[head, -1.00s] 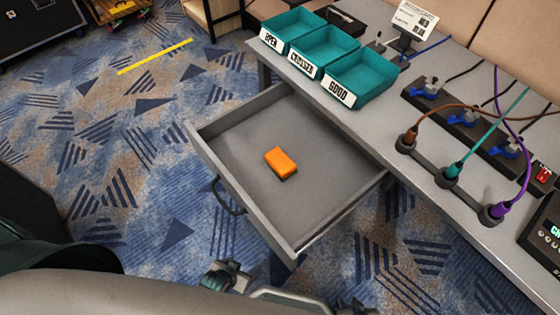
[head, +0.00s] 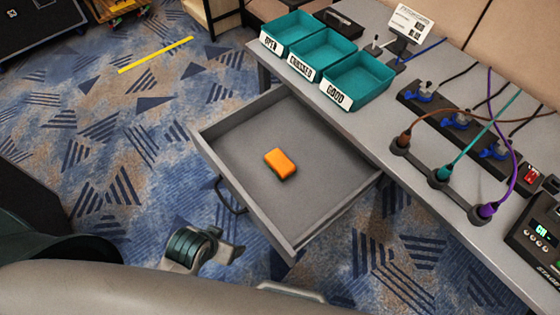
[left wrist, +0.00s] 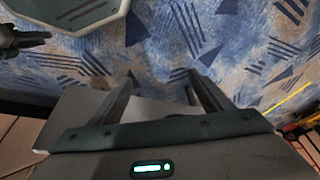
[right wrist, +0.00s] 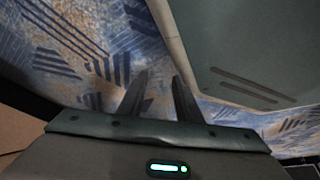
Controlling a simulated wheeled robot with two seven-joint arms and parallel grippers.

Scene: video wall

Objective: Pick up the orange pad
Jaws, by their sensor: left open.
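The orange pad (head: 280,163) lies flat in the open drawer (head: 310,205), near the middle of its grey floor. Its underside edge looks dark. My left gripper shows in the left wrist view (left wrist: 161,80), its two fingers apart with nothing between them, above the blue carpet. My right gripper shows in the right wrist view (right wrist: 159,78), its fingers apart and empty. The pad does not show in either wrist view.
The grey table (head: 375,135) holds teal trays (head: 358,80) with labels, cables and plugs, a sign (head: 407,30) and a control box (head: 540,235). The drawer's front wall and handle (head: 228,195) face the carpet. The space above the drawer is clear.

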